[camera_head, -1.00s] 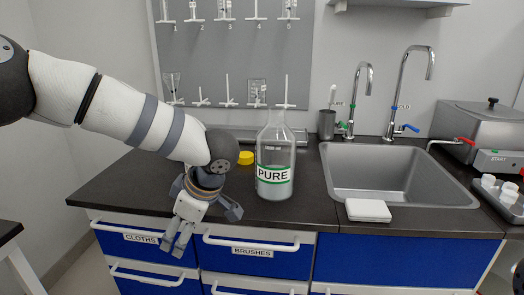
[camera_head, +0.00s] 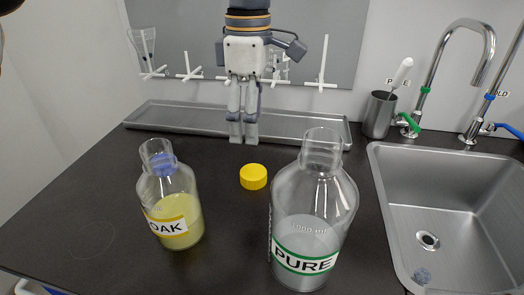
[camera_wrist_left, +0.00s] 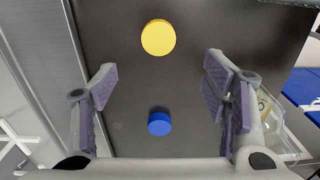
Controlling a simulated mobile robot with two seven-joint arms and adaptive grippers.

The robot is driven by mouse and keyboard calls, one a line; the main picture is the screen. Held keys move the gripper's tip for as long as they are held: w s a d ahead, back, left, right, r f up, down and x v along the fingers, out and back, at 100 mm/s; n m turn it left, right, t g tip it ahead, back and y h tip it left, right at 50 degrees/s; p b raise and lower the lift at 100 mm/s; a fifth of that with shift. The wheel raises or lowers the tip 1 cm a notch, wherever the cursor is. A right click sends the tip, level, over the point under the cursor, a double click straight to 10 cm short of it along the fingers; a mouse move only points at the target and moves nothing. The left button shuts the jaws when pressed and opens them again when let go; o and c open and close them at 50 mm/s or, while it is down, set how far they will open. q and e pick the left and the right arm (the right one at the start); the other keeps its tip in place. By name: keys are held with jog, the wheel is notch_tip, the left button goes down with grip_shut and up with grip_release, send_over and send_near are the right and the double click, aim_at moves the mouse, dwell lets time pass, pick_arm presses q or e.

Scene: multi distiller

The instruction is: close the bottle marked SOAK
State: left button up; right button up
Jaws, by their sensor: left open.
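The SOAK bottle (camera_head: 172,205) stands upright at the left of the counter, holding yellow liquid, with no cap on its mouth. Its label reads "OAK" from here. A blue cap (camera_head: 163,163) shows through its neck, behind the bottle; in the left wrist view the blue cap (camera_wrist_left: 159,123) lies on the counter. My left gripper (camera_head: 243,138) points down near the back tray, empty and open. In the left wrist view its fingers (camera_wrist_left: 160,80) are spread, with the blue cap between and below them. Part of a glass bottle (camera_wrist_left: 280,130) shows beyond the right finger. My right gripper is not in view.
A yellow cap (camera_head: 253,177) lies mid-counter, right of the SOAK bottle. The clear PURE bottle (camera_head: 312,225) stands uncapped at the front. A metal tray (camera_head: 180,118) runs along the back, below a pegboard. A sink (camera_head: 450,200) is at right.

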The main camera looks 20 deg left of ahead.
pick_arm(q)
send_over(254, 171)
jog(key=f, duration=0.6)
jog(key=shift+s+f, duration=0.25)
jog(key=shift+s, duration=0.05)
jog(key=shift+f, duration=0.1)
jog(key=f, duration=0.5)
jog(key=shift+w, duration=0.2)
jog(key=c, duration=0.9)
